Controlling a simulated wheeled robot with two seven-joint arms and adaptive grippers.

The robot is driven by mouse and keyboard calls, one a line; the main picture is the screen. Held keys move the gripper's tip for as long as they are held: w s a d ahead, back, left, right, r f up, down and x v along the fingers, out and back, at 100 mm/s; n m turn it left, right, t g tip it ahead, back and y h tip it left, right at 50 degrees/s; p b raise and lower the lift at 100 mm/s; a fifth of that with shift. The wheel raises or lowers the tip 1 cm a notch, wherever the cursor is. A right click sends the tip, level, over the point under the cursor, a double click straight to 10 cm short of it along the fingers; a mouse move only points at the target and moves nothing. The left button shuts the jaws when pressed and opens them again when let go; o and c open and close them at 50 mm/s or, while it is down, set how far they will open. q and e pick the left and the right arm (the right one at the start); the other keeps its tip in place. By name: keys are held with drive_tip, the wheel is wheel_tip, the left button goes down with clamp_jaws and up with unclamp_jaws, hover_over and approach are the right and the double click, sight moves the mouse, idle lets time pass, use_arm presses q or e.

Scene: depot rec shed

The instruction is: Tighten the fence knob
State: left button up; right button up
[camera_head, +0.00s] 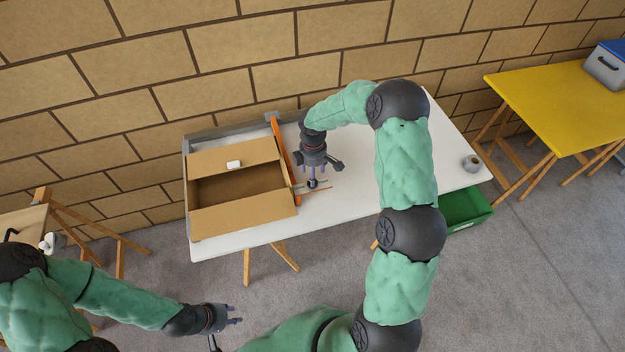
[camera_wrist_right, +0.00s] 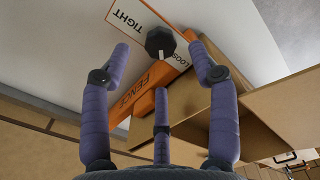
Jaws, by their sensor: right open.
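The fence knob (camera_wrist_right: 160,40) is dark and faceted, with a white mark on its lower side in the right wrist view. It sits at a white, orange-edged card (camera_wrist_right: 136,14) reading TIGHT at upper left and LOOSE at lower right. The white mark is nearer LOOSE. The orange fence (camera_head: 280,148) stands beside it on the white table (camera_head: 390,178). My right gripper (camera_head: 313,185) points down over the card; its fingers are open around the knob's direction, and contact cannot be told.
An open cardboard box (camera_head: 245,218) stands left of the fence, with a small white item (camera_head: 233,164) on its flap. A grey roll (camera_head: 471,162) is at the table's right end. A green bin (camera_head: 465,210) is below. A yellow table (camera_head: 560,100) stands at right.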

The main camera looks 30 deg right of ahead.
drive_tip(key=shift+f, duration=2.3)
drive_tip(key=c, duration=1.1)
